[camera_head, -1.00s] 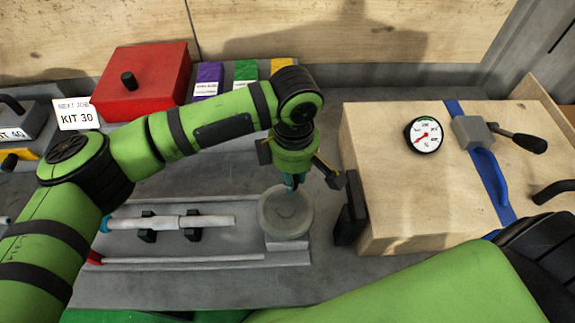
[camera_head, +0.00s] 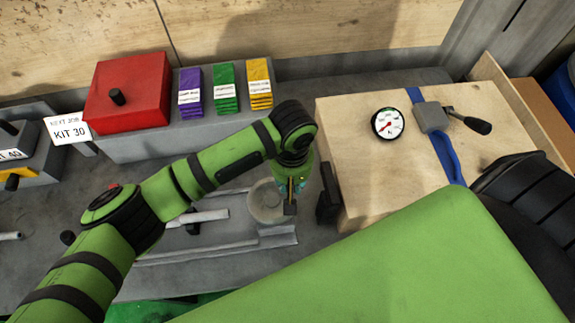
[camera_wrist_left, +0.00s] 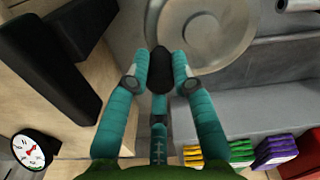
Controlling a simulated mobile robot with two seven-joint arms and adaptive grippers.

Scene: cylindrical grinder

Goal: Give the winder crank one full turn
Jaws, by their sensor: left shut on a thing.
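The winder crank appears as a grey round disc (camera_head: 263,201) on the bench, left of the wooden crate. In the left wrist view the disc (camera_wrist_left: 222,28) fills the top, with a dark knob (camera_wrist_left: 160,76) near its rim. My left gripper (camera_head: 290,190) reaches down over the disc's right side. In the left wrist view its teal fingers (camera_wrist_left: 160,84) are shut on the knob, one on each side. The gripper partly hides the disc in the head view. My right arm crosses the lower right, but its gripper is out of view.
The wooden crate (camera_head: 350,200) with a dial gauge (camera_head: 388,124), blue strap (camera_head: 446,155) and black-handled clamp (camera_head: 470,122) stands close to the right. A red box (camera_head: 128,92) and coloured packs (camera_head: 224,90) stand behind. A grey rod (camera_head: 205,215) lies left of the disc.

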